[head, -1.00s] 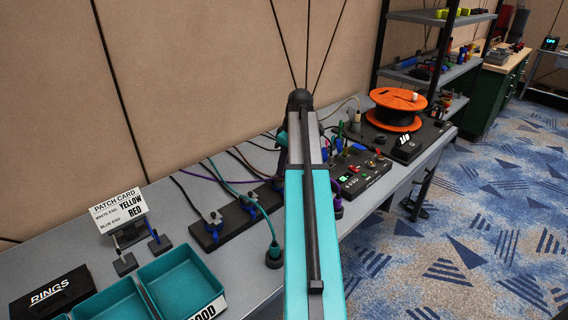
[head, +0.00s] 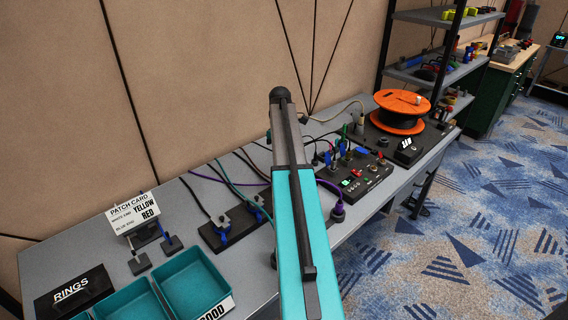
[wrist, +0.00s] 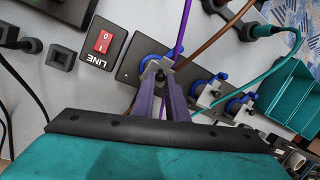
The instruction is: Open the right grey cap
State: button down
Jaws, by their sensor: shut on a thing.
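In the wrist view, a black strip (wrist: 130,72) carries three grey caps with blue parts, and cables run by them. My gripper (wrist: 161,76) is shut on the grey cap (wrist: 150,62) at the strip's left end in this view, which is its right end in the head view. The fingers partly cover this cap, and I cannot tell how far it is open. The middle cap (wrist: 208,91) and the far cap (wrist: 238,105) stand apart from the fingers. In the head view, the left cap (head: 219,224) shows, while my arm hides the right cap and my gripper.
A red LINE switch (wrist: 102,41) sits beside the strip. Purple (wrist: 180,30), brown and teal cables pass close to my fingers. Teal trays (head: 195,285), a patch card (head: 134,211), a control panel (head: 355,182) and an orange reel (head: 402,110) stand on the bench.

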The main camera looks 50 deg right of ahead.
jog(key=shift+w+r+g+p, duration=0.25)
jog(key=shift+w+g+p, duration=0.5)
jog(key=shift+p, duration=1.7)
jog(key=g+p, duration=0.1)
jog(key=p, duration=0.5)
jog(key=shift+w+d+g+p, duration=0.1)
jog(key=shift+w+g+p, duration=0.15)
jog(key=shift+g+p, duration=0.1)
jog(key=shift+w+f+g+p, duration=0.25)
jog(key=shift+g+p, duration=0.15)
jog(key=shift+p, duration=1.45)
